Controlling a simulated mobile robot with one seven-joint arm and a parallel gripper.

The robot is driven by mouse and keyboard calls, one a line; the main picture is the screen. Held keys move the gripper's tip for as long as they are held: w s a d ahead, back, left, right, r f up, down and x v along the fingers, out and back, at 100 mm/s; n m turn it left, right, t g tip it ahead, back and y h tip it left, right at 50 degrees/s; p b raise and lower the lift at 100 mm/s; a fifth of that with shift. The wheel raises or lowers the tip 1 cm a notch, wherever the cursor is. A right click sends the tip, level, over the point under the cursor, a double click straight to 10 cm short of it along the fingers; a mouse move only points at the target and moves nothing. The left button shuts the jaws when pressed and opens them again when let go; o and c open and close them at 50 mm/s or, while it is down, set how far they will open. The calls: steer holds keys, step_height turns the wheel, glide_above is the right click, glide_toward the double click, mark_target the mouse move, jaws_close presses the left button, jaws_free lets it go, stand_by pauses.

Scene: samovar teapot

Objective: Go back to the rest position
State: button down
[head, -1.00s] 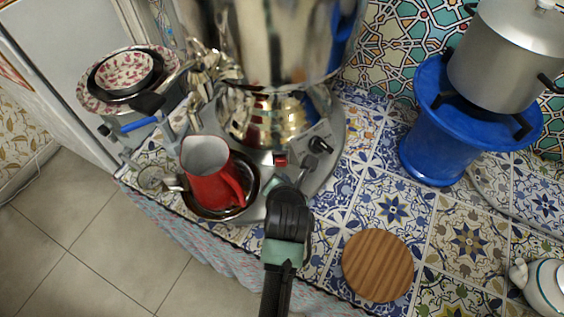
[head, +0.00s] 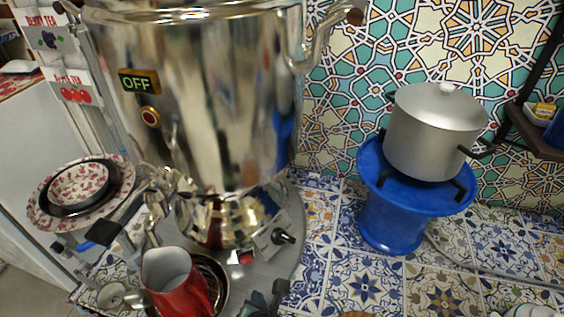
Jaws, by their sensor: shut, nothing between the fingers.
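My gripper (head: 266,300) shows only in part at the bottom edge of the head view, shut and with nothing held. It is in front of the samovar base and right of the red pitcher (head: 178,285). The large shiny metal samovar (head: 215,110) fills the left middle, with an "OFF" sign (head: 139,82) on its body. The red pitcher stands upright on a dark round tray (head: 219,283) at the samovar's foot. The rest of my arm is out of the frame.
A grey pot (head: 435,135) sits on a blue stand (head: 395,220) at the right. Patterned bowls (head: 79,185) are stacked at the left. A wooden shelf (head: 535,130) juts in at the right. The tiled counter (head: 350,285) has free room between samovar and stand.

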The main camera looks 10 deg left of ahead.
steer(key=w+d+r+m+t, duration=0.2)
steer(key=w+r+m, duration=0.3)
steer(key=r+m, duration=0.4)
steer(key=w+d+r+m+t, duration=0.25)
steer(key=w+r+m, duration=0.25)
steer(key=r+m, duration=0.45)
steer(key=d+r+m+t+h, duration=0.2)
steer(key=d+r+m, duration=0.2)
steer(key=r+m, duration=0.55)
steer(key=d+r+m+t+h, duration=0.2)
steer(key=d+r+m+t, duration=0.3)
steer(key=r, duration=0.8)
steer(key=s+r+t+p, duration=0.2)
steer(key=s+r, duration=0.2)
steer(key=r, duration=0.6)
steer(key=s+r+t+p, duration=0.2)
steer(key=s+r+t, duration=0.1)
steer(key=r, duration=0.7)
steer(key=s+a+r+t+p, duration=0.1)
steer(key=s+r, duration=0.4)
steer(key=r, duration=0.6)
steer(key=shift+s+m+t+p, duration=0.35)
steer(key=shift+t+p, duration=0.45)
steer(key=shift+t, duration=0.15)
steer(key=c, duration=1.5)
jaws_free()
steer(key=shift+a+f, duration=0.1)
steer(key=shift+c, duration=0.2)
